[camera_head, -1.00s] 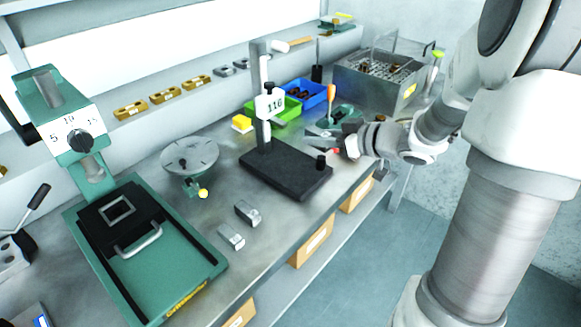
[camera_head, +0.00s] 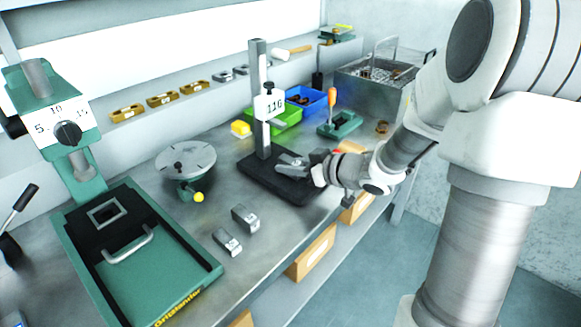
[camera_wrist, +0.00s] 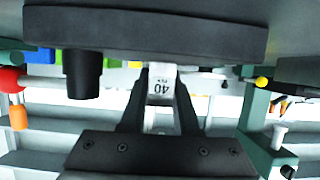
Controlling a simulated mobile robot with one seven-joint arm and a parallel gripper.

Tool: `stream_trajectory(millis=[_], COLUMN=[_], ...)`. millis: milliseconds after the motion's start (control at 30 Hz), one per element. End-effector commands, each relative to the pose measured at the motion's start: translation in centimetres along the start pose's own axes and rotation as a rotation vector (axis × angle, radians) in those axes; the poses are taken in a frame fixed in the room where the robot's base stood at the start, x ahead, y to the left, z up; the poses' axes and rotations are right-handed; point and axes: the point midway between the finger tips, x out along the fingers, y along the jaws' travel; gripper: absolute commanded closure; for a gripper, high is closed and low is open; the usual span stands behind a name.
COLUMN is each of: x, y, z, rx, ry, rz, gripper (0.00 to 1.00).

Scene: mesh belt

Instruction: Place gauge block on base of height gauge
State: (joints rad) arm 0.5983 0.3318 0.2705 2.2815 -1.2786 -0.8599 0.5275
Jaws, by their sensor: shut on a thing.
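The height gauge (camera_head: 270,105) stands on the bench with its column upright and a slider marked 116. Its flat black base (camera_head: 262,176) extends toward the front. My gripper (camera_head: 284,161) is over this base, in front of the column. In the wrist view, my gripper (camera_wrist: 160,108) is shut on a pale gauge block (camera_wrist: 161,84) marked 40, seen upside down. The dark base (camera_wrist: 145,33) fills the top of that view, close to the block; I cannot tell whether they touch.
A round plate stand (camera_head: 186,160) and two small metal blocks (camera_head: 245,218) (camera_head: 227,241) lie left of the gauge. A green bin (camera_head: 287,117) and a blue bin (camera_head: 308,99) are behind it. A green press (camera_head: 150,270) fills the lower left.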

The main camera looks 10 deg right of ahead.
Motion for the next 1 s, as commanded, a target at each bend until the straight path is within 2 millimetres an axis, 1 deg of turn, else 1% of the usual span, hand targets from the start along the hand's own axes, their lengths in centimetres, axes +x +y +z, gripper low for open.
stream_trajectory(millis=[167, 200, 333, 567, 700, 767, 867, 1000], x=[0.2, 0.1, 0.1, 0.1, -0.2, -1.0, -2.8, -6.0], y=[0.0, 0.0, 0.0, 0.0, 0.0, 0.1, 0.1, 0.1], z=[0.3, 0.3, 0.3, 0.3, -0.2, -0.2, -0.3, -0.4], rx=[0.0, 0.001, 0.0, 0.0, -0.001, 0.0, 0.001, 0.001], ry=[0.002, 0.0, 0.0, 0.0, 0.0, -0.001, -0.001, -0.001], rz=[0.0, 0.0, 0.0, 0.0, 0.001, 0.003, 0.003, 0.005], gripper=[1.0, 0.63, 0.4, 0.4, 0.4, 0.4, 0.4, 0.4])
